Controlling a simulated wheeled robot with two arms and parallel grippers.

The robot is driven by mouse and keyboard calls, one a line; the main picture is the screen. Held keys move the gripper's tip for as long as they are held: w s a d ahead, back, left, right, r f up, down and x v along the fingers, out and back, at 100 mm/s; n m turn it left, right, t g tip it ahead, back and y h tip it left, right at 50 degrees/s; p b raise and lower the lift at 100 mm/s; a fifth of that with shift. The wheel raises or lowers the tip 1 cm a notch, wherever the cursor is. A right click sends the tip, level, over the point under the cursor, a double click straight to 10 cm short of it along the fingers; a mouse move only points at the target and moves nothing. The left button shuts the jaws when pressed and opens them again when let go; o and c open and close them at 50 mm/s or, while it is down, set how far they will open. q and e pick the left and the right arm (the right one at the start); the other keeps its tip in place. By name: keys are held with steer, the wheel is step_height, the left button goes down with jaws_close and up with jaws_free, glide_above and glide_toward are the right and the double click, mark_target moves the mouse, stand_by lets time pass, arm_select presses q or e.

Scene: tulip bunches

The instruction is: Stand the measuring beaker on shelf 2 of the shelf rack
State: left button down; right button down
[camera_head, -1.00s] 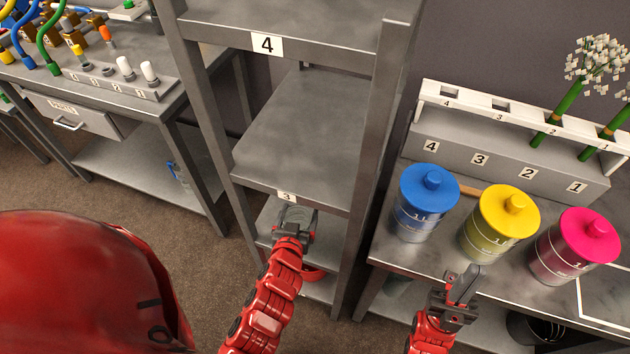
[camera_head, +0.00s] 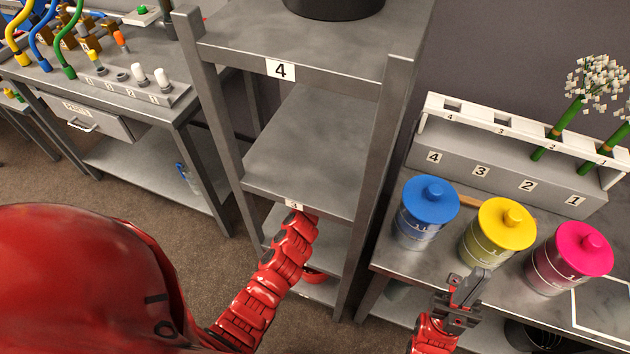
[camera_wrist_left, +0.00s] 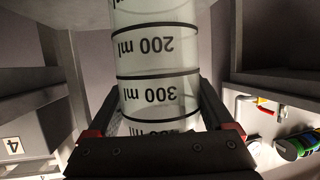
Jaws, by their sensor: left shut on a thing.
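The measuring beaker (camera_wrist_left: 158,66) is clear, with black rings and 200 ml and 300 ml marks upside down in the left wrist view. My left gripper (camera_wrist_left: 160,105) is shut on it, a finger on each side. In the head view, the left hand and beaker are hidden under shelf 3 of the shelf rack (camera_head: 310,160), where the left arm reaches in. The level below shelf 3 (camera_head: 337,238) shows only partly and its label is hidden. Whether the beaker touches a shelf cannot be told. My right gripper (camera_head: 468,288) is by the right table; its jaw opening is unclear.
Blue (camera_head: 428,212), yellow (camera_head: 495,233) and pink (camera_head: 567,258) lidded jars stand on the right table below a numbered rack (camera_head: 480,165) with flowers. A dark container (camera_head: 335,6) stands on shelf 4. A red item (camera_head: 315,277) shows low in the rack. Shelf 3 is bare.

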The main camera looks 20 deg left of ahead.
arm_select(q)
steer(key=shift+f, duration=0.2)
steer(key=shift+f, duration=0.15)
jaws_free()
steer(key=b+v, duration=0.2)
steer(key=v, duration=1)
steer(key=shift+r, duration=0.2)
steer(key=shift+s+f, duration=0.1)
